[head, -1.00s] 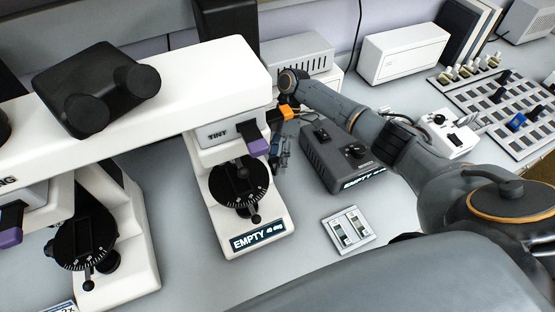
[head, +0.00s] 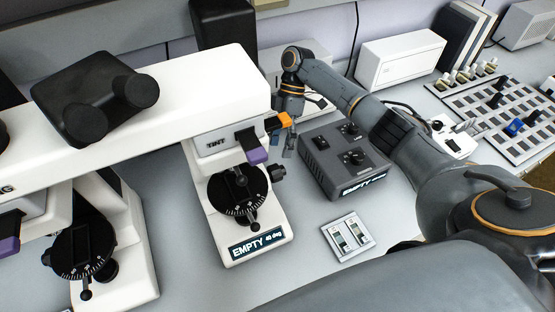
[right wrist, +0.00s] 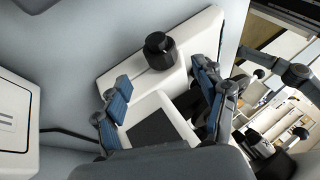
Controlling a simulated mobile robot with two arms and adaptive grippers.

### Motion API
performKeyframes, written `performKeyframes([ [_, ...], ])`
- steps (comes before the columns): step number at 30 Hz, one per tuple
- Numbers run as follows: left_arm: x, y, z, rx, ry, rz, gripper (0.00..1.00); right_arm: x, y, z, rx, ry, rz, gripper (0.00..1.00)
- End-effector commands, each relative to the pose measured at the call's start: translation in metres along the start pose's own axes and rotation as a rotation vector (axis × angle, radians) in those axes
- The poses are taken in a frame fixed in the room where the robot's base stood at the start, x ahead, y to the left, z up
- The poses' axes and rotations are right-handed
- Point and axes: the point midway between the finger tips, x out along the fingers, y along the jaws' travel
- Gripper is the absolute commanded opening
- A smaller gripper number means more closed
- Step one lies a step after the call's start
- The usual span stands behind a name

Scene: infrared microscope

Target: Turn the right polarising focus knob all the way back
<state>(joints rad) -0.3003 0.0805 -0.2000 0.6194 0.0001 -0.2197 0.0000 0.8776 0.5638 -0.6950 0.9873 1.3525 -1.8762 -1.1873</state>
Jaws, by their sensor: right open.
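The right microscope (head: 205,215) is white, with a round black stage and a sign reading EMPTY 45 deg. Its black focus knob (head: 277,173) sticks out from the right side of its stand. My right gripper (head: 289,140) points down, behind and above the knob, apart from it. In the right wrist view the knob (right wrist: 160,52) is a stepped black cylinder on a white body, beyond the blue-padded fingers. There the right gripper (right wrist: 163,80) is open, with nothing between its fingers. My left gripper is not in view.
A dark grey control box (head: 345,165) with knobs stands just right of the gripper. A small panel with two switches (head: 347,236) lies in front of it. Another microscope stands at the left.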

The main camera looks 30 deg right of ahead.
Motion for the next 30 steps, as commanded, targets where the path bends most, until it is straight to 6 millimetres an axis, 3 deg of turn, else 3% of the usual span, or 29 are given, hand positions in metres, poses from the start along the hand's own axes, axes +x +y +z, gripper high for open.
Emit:
performKeyframes([
  [3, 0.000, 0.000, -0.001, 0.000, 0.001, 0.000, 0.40, -0.023, 0.000, -0.001, -0.001, 0.001, 0.002, 0.71],
  [9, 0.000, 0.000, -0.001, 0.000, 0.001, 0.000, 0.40, -0.043, 0.000, 0.000, 0.000, 0.000, -0.002, 0.71],
  [26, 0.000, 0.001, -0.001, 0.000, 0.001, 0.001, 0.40, -0.046, 0.000, 0.000, -0.001, 0.000, -0.002, 0.71],
  [30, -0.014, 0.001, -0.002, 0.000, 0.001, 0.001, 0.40, -0.059, -0.006, -0.005, -0.001, 0.000, -0.001, 0.71],
])
